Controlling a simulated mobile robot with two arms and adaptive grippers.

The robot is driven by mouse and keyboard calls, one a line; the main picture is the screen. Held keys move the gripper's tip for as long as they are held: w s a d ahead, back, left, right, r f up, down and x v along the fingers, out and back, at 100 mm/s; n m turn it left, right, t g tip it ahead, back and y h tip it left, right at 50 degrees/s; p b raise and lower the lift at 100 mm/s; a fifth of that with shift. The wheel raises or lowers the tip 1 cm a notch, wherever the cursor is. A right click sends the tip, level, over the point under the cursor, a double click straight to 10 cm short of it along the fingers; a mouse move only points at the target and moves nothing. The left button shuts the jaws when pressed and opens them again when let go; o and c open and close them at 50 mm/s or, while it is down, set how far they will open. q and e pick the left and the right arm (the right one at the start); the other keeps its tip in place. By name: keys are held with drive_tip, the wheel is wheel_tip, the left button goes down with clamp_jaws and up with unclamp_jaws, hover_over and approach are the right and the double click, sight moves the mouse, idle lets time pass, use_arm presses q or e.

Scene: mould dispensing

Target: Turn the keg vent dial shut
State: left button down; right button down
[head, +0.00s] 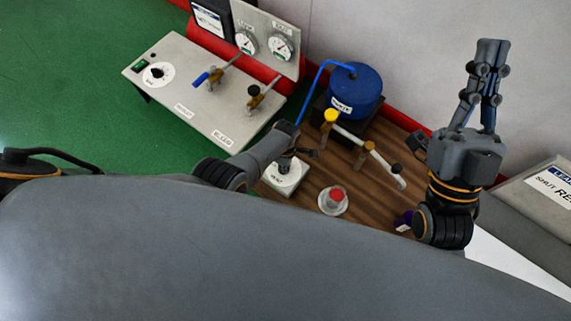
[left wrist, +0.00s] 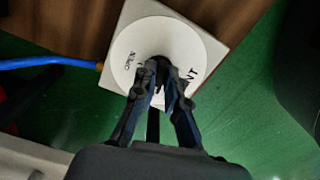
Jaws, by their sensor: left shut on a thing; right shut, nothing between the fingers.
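The vent dial is a round white disc (left wrist: 142,42) with black lettering on a pale square box (left wrist: 125,18), seen in the left wrist view. The box also shows in the head view (head: 287,181), at the wooden table's left front. My left gripper (left wrist: 160,68) is shut on the dial's dark central knob, which its fingers mostly hide. In the head view my left gripper (head: 295,153) reaches down over the box. The blue keg (head: 352,95) stands behind it on a dark base. My right gripper (head: 490,50) is shut, empty and pointing up at the right.
A yellow-knobbed valve pipe (head: 365,147) lies right of the box. A clear cup with a red top (head: 335,198) stands in front. A grey panel (head: 185,105) with gauges and valves is at the left. A blue hose (head: 311,88) runs from the keg.

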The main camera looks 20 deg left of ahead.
use_arm(q)
drive_tip(key=c, duration=1.4)
unclamp_jaws()
drive_tip(key=shift+r, duration=0.7)
wheel_tip(320, 180, up, 11)
drive_tip(key=shift+f, duration=0.2)
